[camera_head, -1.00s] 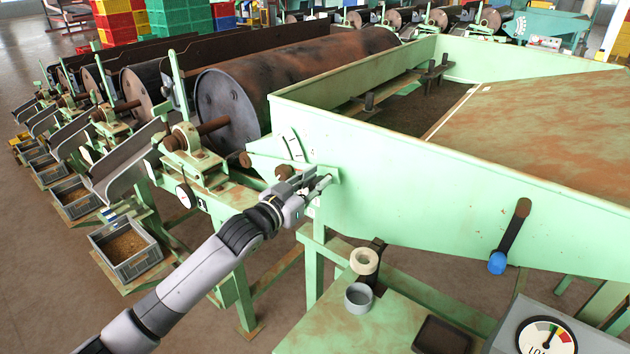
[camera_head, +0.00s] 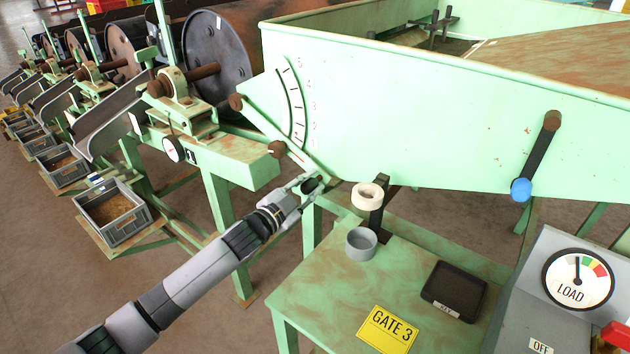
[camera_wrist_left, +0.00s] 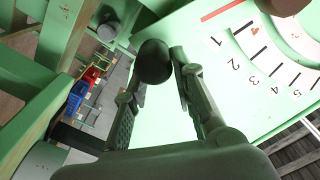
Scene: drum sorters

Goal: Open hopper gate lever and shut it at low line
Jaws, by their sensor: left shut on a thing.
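The hopper gate lever (camera_head: 285,142) is a green bar on the hopper's (camera_head: 400,110) side, sloping down to the right from a brown pivot. It lies below the numbered arc scale (camera_head: 292,108). My left gripper (camera_head: 312,184) is shut on the lever's dark end knob, which my fingers partly hide in the head view. In the left wrist view the round dark knob (camera_wrist_left: 155,62) shows at my fingertips, with the scale's black marks and a red line (camera_wrist_left: 222,10) beyond. My right gripper is not in view.
A green table (camera_head: 330,285) below holds a grey cup (camera_head: 361,243), a dark tray (camera_head: 453,291) and a yellow GATE 3 sign (camera_head: 388,329). A LOAD dial (camera_head: 578,279) has its needle near upright. A blue-knobbed lever (camera_head: 536,157) hangs at right. Drums (camera_head: 216,55) stand behind.

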